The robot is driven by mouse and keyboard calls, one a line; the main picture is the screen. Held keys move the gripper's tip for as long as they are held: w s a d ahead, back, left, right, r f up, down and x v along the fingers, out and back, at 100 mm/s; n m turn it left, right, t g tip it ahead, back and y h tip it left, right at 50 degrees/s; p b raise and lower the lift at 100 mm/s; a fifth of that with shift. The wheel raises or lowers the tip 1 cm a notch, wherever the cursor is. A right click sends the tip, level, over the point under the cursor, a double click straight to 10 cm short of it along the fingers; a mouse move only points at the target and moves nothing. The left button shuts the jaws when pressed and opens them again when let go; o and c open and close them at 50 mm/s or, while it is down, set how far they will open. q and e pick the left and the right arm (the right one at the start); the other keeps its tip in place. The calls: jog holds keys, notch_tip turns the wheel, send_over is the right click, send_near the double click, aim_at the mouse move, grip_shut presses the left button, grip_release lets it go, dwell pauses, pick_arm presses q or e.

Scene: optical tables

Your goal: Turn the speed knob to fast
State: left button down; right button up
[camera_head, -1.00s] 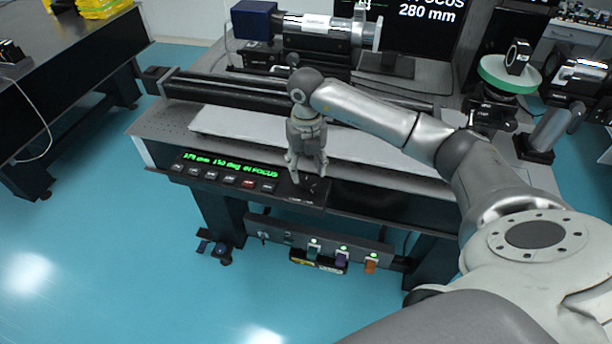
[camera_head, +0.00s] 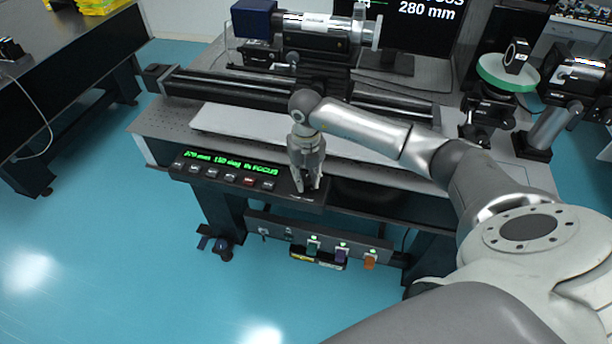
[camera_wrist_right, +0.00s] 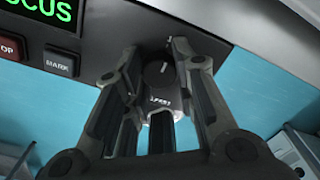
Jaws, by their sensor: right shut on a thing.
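The dark round speed knob (camera_wrist_right: 159,73) sits on the control panel (camera_head: 181,175) at the front edge of the optical table. In the right wrist view it has a short light pointer line on its face, and a small white label, seemingly "FAST" (camera_wrist_right: 160,101), shows just below it in the picture. My right gripper (camera_head: 306,188) reaches down to the right end of the panel. In the right wrist view its fingers (camera_wrist_right: 160,80) stand on both sides of the knob, shut on it. In the head view the fingers largely hide the knob. My left gripper is not in view.
A green-lit display (camera_head: 231,162) reading "IN FOCUS" and a row of buttons (camera_head: 230,177) lie left of the knob. A rail (camera_head: 225,91) and a cylindrical instrument (camera_head: 315,24) stand behind. A lower panel with coloured connectors (camera_head: 342,246) hangs below the table.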

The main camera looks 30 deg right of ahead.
jog(key=shift+m, duration=0.4)
jog(key=shift+c, duration=0.4)
jog(key=m, duration=0.4)
jog(key=shift+m, duration=0.4)
jog(key=m, duration=0.6)
jog(key=shift+w+r, duration=0.1)
jog(key=m+p, duration=0.1)
jog(key=m, duration=0.3)
jog(key=m+p, duration=0.1)
jog(key=m, duration=0.1)
jog(key=shift+m, duration=0.4)
jog(key=m+p, duration=0.2)
jog(key=m, duration=0.3)
jog(key=shift+w, duration=0.1)
jog(key=shift+m, duration=0.4)
jog(key=o, duration=1)
